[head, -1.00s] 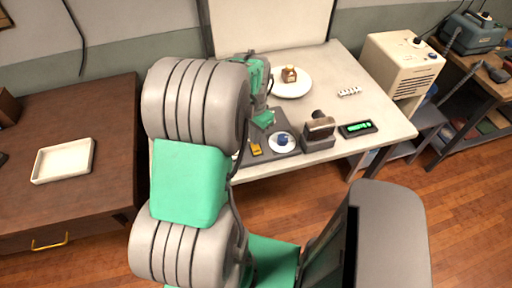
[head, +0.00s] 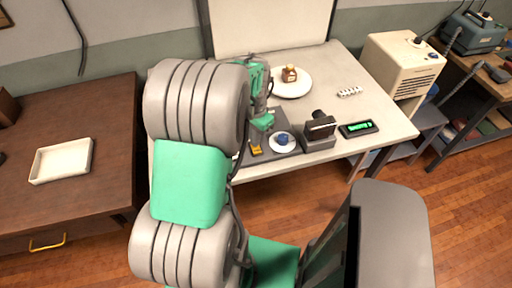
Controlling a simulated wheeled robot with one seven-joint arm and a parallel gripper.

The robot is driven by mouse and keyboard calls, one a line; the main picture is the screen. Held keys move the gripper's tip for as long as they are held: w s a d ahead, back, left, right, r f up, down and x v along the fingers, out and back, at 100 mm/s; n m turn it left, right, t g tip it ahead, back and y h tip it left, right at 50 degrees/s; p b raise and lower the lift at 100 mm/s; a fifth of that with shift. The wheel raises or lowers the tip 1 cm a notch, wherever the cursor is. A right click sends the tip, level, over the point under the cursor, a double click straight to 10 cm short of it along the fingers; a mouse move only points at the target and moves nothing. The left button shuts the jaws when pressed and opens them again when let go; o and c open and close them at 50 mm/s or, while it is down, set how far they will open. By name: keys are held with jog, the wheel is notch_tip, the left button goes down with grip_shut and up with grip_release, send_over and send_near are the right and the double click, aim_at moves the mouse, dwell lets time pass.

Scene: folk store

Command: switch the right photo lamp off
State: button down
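I cannot make out a photo lamp clearly in the head view. A white strip with several small dark marks (head: 349,91) lies on the right part of the white table (head: 385,115); whether it is a switch strip is too small to tell. A round white plate (head: 297,90) at the table's back bears a small brown item (head: 290,74), before a pale backdrop (head: 268,28). My gripper (head: 263,122) is over the dark grey mat at the table's front left, seen as green parts partly behind my arm. Its fingers are too small and hidden to read.
On the mat (head: 264,140) are a small white dish (head: 290,147) with a blue item (head: 282,139) and a yellow item (head: 256,148). A grey boxy device (head: 319,143) and a black device with green display (head: 358,128) stand right of it. A brown desk (head: 100,110) holds a white tray (head: 62,160).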

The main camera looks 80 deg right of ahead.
jog(key=shift+a, duration=0.1)
jog(key=shift+r+p, duration=2.5)
jog(key=shift+r, duration=1)
jog(key=shift+f, duration=0.1)
jog(key=w+a+r+n, duration=0.3)
jog(key=w+a+n, duration=0.15)
jog(key=w, duration=0.25)
jog(key=w+a+r+n+t+h, duration=0.1)
jog(key=w+a+r+n, duration=0.2)
jog(key=w+a, duration=0.35)
jog(key=w+a+r+n, duration=0.3)
jog(key=w, duration=0.6)
jog(key=w+a+r+n+t, duration=0.1)
jog(key=a+n, duration=0.5)
jog(key=a, duration=0.7)
jog(key=w+a+r+n+t+y, duration=0.1)
jog(key=a+n, duration=0.6)
jog(key=a, duration=0.7)
notch_tip(320, 180, up, 2)
jog(key=shift+w+r+t+b, duration=0.15)
jog(key=shift+w+t+b, duration=0.2)
jog(key=shift+w+t, duration=0.55)
